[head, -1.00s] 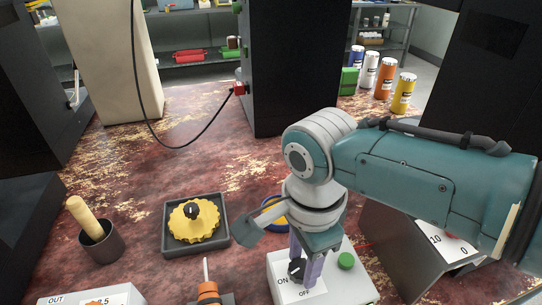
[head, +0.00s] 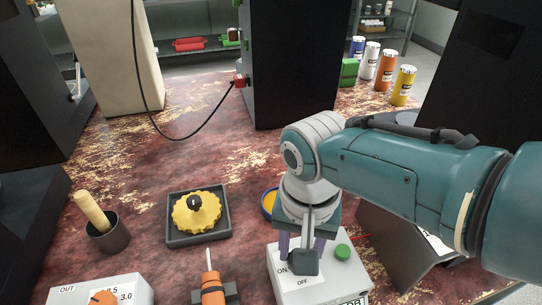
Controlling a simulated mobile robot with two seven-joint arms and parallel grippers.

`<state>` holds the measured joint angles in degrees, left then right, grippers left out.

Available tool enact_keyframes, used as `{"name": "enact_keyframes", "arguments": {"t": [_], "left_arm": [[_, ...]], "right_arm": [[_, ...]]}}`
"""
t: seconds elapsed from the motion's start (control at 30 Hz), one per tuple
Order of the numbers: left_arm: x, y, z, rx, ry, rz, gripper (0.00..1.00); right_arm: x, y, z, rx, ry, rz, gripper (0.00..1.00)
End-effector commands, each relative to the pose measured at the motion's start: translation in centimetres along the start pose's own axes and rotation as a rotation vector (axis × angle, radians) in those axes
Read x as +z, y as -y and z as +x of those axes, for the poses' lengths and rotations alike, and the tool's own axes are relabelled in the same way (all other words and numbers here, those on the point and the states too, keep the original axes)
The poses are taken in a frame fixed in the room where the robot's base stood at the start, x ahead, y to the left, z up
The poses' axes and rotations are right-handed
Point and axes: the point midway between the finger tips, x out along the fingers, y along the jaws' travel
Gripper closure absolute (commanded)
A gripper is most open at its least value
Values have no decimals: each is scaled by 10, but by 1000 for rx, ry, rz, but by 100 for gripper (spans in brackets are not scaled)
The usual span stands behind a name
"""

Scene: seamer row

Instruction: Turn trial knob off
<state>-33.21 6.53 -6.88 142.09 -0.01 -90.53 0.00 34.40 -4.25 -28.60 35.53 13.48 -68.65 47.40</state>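A white control box (head: 345,283) stands at the lower middle of the head view. Its top carries the labels ON and OFF and a green button (head: 343,251). My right gripper (head: 302,252) points down at the box beside these labels. Its two purple fingers are apart, one left and one right of a dark grey part that hangs in front. This part hides the space between the fingers, so the knob and its pointing direction cannot be seen. I cannot tell whether the fingers touch the knob. My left gripper is not in view.
A yellow toothed wheel (head: 196,213) sits in a dark tray (head: 175,238). Nearby are a cup (head: 112,238) with a wooden-handled tool, an orange-handled screwdriver (head: 212,290) and a box marked OUT (head: 133,285). Several cans (head: 403,86) stand at the back right. The table's middle is clear.

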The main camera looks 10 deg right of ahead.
Motion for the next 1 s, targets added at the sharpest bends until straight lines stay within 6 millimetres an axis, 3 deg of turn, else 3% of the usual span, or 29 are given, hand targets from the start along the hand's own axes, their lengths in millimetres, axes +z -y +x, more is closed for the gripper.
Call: {"name": "enact_keyframes", "arguments": {"t": [0.4, 1.0], "left_arm": [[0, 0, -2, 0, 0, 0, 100], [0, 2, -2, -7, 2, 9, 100]], "right_arm": [[1, 2, -1, -2, 2, -249, 100], [1, 2, -1, -2, 2, -311, 100]]}}
